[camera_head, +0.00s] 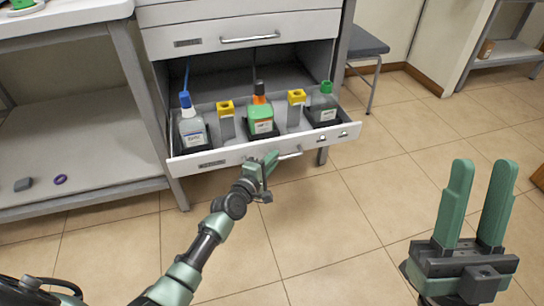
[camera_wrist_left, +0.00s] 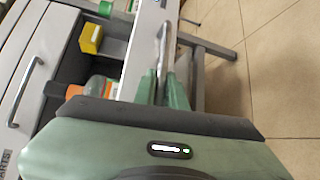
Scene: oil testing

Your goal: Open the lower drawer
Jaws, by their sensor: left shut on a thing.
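The lower drawer (camera_head: 225,158) is pulled out of the white cabinet. Its metal handle (camera_head: 290,154) is on the front panel. My left gripper (camera_head: 265,163) is shut on this handle; in the left wrist view the handle (camera_wrist_left: 163,42) runs between the green fingertips (camera_wrist_left: 163,80). The upper drawer (camera_head: 240,33) is closed. My right gripper (camera_head: 484,168) is raised at the right, open and empty, away from the cabinet.
The drawer holds a blue-capped bottle (camera_head: 191,126), an orange-and-green bottle (camera_head: 260,115), a green-capped bottle (camera_head: 323,103) and yellow-topped blocks (camera_head: 226,108). A shelf table (camera_head: 75,140) stands at left, a stool (camera_head: 367,42) behind. The tiled floor in front is free.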

